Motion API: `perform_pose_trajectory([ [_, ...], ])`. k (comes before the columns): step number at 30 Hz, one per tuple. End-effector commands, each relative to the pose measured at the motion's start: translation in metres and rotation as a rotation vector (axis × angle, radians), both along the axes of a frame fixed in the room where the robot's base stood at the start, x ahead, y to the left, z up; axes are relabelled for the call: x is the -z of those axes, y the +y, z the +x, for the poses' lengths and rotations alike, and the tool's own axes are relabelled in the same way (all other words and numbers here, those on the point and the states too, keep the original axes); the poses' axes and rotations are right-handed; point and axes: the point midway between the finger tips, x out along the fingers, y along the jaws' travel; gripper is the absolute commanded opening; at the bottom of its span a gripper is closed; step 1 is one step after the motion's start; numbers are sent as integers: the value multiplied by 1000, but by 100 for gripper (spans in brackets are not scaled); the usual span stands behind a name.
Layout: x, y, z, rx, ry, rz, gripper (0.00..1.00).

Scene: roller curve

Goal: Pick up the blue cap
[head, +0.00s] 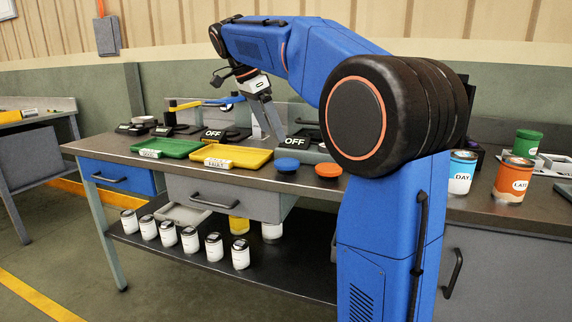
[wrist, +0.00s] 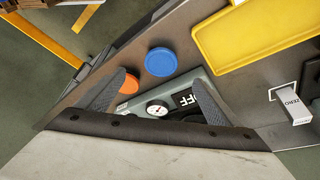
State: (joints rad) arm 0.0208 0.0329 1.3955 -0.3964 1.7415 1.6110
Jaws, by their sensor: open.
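The blue cap (head: 287,165) lies flat on the dark worktop, just left of an orange cap (head: 328,171). In the wrist view the blue cap (wrist: 161,62) is whole and unobstructed, beyond and between my fingertips. My gripper (head: 273,130) points down above the back part of the worktop, behind the blue cap in the head view. In the wrist view my gripper (wrist: 160,88) has its two fingers spread wide with nothing between them. The orange cap (wrist: 115,80) is partly hidden by the left finger there.
A yellow tray (head: 232,157) and a green tray (head: 167,148) stand left of the caps. A grey device with a dial (wrist: 157,109) and an OFF sign lies below my fingers in the wrist view. Paint cans (head: 512,181) stand at the right. The worktop's front edge is near the caps.

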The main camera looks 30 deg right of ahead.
Motion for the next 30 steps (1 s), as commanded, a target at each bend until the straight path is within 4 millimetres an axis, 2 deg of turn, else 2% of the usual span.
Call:
perform_pose_trajectory([
  [6,33,-14,-3,1,2,0,87],
  [16,54,-24,-2,0,1,0,87],
  [24,85,-39,-2,1,2,0,87],
  [30,94,-43,-2,0,0,0,87],
])
